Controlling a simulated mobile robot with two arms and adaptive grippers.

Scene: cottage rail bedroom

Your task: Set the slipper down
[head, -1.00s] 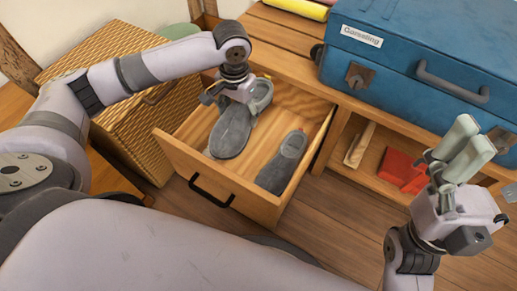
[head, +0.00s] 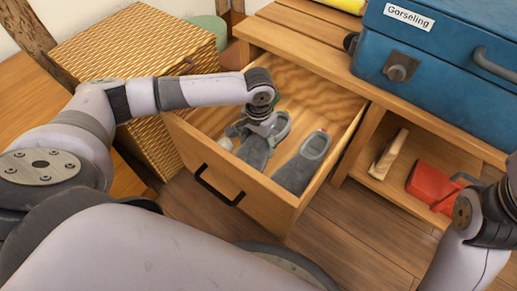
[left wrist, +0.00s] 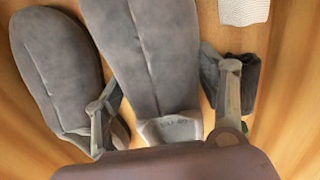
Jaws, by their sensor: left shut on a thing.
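A grey slipper (head: 255,157) is in the open wooden drawer (head: 272,207), held by my left gripper (head: 258,127) at its heel end. In the left wrist view, the held slipper (left wrist: 150,55) lies between the two fingers (left wrist: 168,100), low over or on the drawer floor; I cannot tell if it touches. A second grey slipper (head: 303,165) lies beside it to the right in the head view; it also shows at the left in the left wrist view (left wrist: 57,60). My right gripper is out of view; only part of that arm shows.
A dark object (left wrist: 250,78) and a white textured one (left wrist: 243,11) lie in the drawer near the held slipper. A woven chest (head: 130,50) stands left of the drawer. A blue case (head: 440,60) is on top, with a red object (head: 433,183) on the shelf below.

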